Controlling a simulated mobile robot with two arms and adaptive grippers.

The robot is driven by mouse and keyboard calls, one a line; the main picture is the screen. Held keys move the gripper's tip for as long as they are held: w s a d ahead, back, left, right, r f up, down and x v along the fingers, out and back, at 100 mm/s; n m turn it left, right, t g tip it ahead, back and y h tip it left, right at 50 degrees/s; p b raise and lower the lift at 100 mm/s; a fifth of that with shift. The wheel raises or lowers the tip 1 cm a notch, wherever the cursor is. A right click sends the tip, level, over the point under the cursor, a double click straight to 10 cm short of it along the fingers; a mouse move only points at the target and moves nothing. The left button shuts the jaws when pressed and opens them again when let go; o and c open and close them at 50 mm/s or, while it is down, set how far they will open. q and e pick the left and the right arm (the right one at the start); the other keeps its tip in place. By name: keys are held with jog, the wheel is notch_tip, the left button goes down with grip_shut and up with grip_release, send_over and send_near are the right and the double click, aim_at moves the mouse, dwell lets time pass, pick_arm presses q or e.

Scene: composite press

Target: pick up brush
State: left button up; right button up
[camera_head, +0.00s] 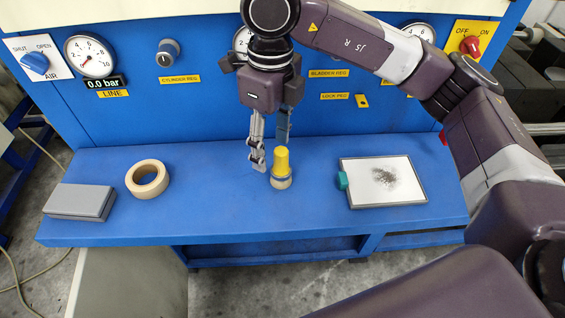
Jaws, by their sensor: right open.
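The brush (281,165) has a yellow handle and a pale lower end. It stands upright on the blue bench, near the middle. My right gripper (269,157) points down just above and behind it, with its two fingers apart. One finger is left of the handle; the tip of the other is partly hidden behind the yellow top. I cannot tell whether either finger touches the brush. My left gripper is not in view.
The blue bench (220,215) also holds a grey box (80,202), a tape roll (147,179) and a white-topped plate (385,182) with dark specks and a teal piece (342,180). The blue press panel (200,110) with gauges and knobs rises behind.

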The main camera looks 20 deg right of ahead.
aim_at(281, 169)
jog(key=d, duration=0.1)
jog(key=s+d, duration=0.1)
jog(key=shift+s+d+f+m, duration=0.1)
jog(key=shift+d+f+m, duration=0.15)
jog(key=shift+d+m, duration=0.05)
jog(key=f+p, duration=0.1)
jog(key=f, duration=0.1)
jog(key=f+p, duration=0.1)
jog(key=f, duration=0.1)
jog(key=a+f+p, duration=0.1)
jog(key=f, duration=0.1)
jog(key=shift+f, duration=0.1)
jog(key=shift+w+f, duration=0.2)
jog(key=shift+f, duration=0.15)
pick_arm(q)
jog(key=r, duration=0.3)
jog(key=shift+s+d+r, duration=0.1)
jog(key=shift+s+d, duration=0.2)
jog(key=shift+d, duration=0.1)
pick_arm(e)
jog(key=shift+c, duration=0.4)
jog(key=c, duration=1.2)
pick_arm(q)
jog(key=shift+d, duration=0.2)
pick_arm(e)
jog(key=shift+o, duration=0.2)
jog(key=shift+r, duration=0.1)
